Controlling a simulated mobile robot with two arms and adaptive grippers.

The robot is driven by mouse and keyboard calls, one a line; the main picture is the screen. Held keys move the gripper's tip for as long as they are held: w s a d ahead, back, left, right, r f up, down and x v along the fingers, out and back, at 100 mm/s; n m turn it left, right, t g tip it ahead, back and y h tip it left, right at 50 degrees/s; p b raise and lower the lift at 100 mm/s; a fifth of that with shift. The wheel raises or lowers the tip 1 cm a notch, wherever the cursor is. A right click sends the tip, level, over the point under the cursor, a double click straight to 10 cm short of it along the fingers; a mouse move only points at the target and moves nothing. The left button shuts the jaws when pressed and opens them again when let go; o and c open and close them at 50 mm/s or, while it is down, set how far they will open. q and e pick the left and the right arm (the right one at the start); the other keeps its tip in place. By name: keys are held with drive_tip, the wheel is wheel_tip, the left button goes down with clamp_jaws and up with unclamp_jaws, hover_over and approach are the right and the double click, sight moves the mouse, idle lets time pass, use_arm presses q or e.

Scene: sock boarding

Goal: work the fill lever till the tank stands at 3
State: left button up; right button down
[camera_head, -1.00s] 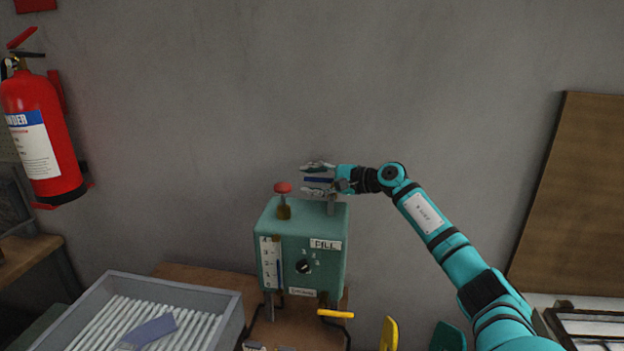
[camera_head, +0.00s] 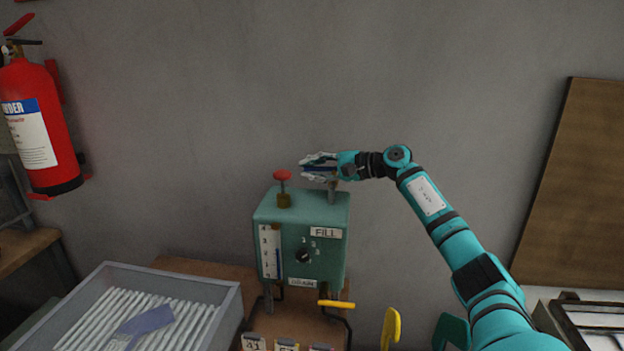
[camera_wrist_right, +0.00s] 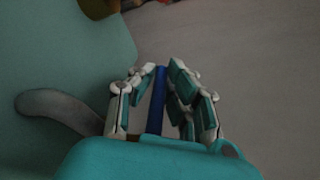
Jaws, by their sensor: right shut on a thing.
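The tank is a green box (camera_head: 322,262) with a FILL label and a white gauge (camera_head: 265,250) on its front. A blue strip (camera_head: 278,262) fills the lower part of the gauge, its top seemingly between 1 and 2; the exact reading is too small to tell. The fill lever's blue handle (camera_head: 317,169) is above the box, by a grey post (camera_head: 332,193). My right gripper (camera_head: 312,167) is shut on this handle, its fingers partly hiding it. In the right wrist view the blue handle (camera_wrist_right: 156,102) runs between the fingers. My left gripper is not in view.
A red knob (camera_head: 282,175) stands on the box top and a black dial (camera_head: 303,255) is on its front. A yellow handle (camera_head: 337,303) is below.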

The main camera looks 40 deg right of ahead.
drive_tip(key=shift+s+a+n+g+y, duration=0.2)
drive_tip(key=shift+n+g+y, duration=0.15)
drive_tip(key=shift+y, duration=0.2)
drive_tip(key=shift+s+a+n+g+y, duration=0.15)
drive_tip(key=shift+n+g+y, duration=0.1)
drive_tip(key=shift+n+y, duration=0.25)
drive_tip(key=shift+d, duration=0.1)
drive_tip(key=c, duration=1.4)
unclamp_jaws()
drive_tip(key=shift+o, duration=0.2)
drive_tip(key=v, duration=1.2)
